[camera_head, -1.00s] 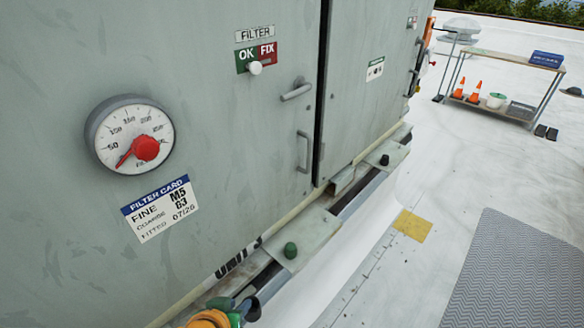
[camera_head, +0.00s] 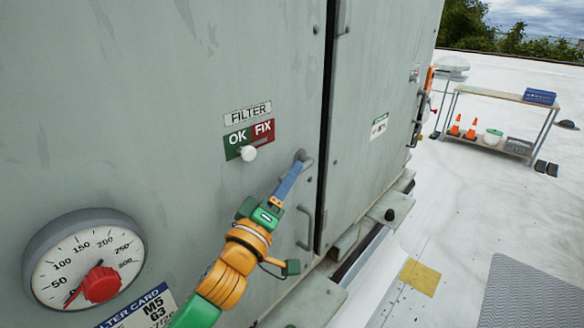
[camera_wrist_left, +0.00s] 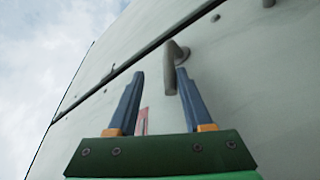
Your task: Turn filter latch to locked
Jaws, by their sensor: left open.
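The grey filter latch (camera_head: 307,162) is a short lever on the grey cabinet door, right of the FILTER sign and near the door's edge. My left gripper (camera_head: 295,173) is at the latch, its blue fingers partly covering it in the head view. In the left wrist view the latch (camera_wrist_left: 171,72) hangs from its pivot, with its lower end between the tips of my open left gripper (camera_wrist_left: 160,74). I cannot tell whether a finger touches it. My right gripper is out of view.
A fixed door handle (camera_head: 305,228) stands just below the latch. A round gauge (camera_head: 84,262) with a red knob is at lower left, above the filter card (camera_head: 143,308). A cart (camera_head: 500,125) stands far off at right. The roof on the right is mostly clear.

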